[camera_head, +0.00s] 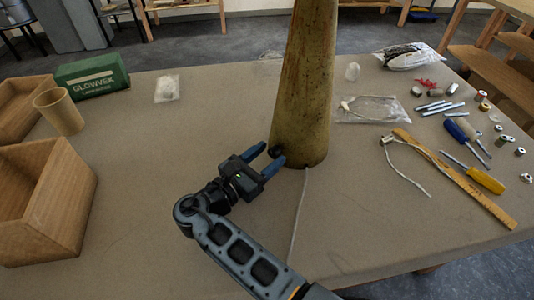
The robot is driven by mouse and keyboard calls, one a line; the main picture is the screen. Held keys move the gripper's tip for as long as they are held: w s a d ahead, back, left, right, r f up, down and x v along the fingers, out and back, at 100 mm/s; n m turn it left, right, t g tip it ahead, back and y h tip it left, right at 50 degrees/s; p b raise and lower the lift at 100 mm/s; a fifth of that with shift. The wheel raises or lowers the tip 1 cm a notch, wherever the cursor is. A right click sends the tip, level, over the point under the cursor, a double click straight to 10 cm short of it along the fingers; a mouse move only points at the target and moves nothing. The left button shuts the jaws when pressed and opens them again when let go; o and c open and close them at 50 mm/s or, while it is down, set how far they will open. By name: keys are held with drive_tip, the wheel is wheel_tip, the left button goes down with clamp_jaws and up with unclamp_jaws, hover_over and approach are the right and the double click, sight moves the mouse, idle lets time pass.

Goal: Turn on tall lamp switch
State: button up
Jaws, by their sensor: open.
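The tall lamp (303,90) is a rust-brown tapering column standing upright on the table; its top is out of the picture. A small dark round knob (277,151), apparently the switch, sits low on its front left side. My gripper (265,158) is open, with its two blue fingertips at the lamp's lower left, one on either side of the knob. I cannot tell whether a finger touches the knob or the lamp. A pale cord (299,210) runs from the lamp's base toward the table's front.
Wooden boxes (48,212), a tan cup (58,110) and a green carton (92,76) stand at the left. A wooden ruler (455,178), screwdrivers (485,181) and small parts lie at the right.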

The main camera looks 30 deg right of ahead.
drive_tip(key=shift+d, duration=0.2)
drive_tip(key=shift+c, duration=0.2)
clamp_jaws()
drive_tip(key=shift+m, duration=0.4)
drive_tip(key=m+b, duration=0.1)
drive_tip(key=m, duration=0.1)
drive_tip(key=m+b, duration=0.1)
drive_tip(key=m, duration=0.1)
drive_tip(key=shift+f+m, duration=0.2)
drive_tip(key=shift+m, duration=0.1)
drive_tip(key=m+b, duration=0.2)
drive_tip(key=m, duration=0.2)
drive_tip(key=shift+s+m, duration=0.1)
drive_tip(key=shift+m, duration=0.3)
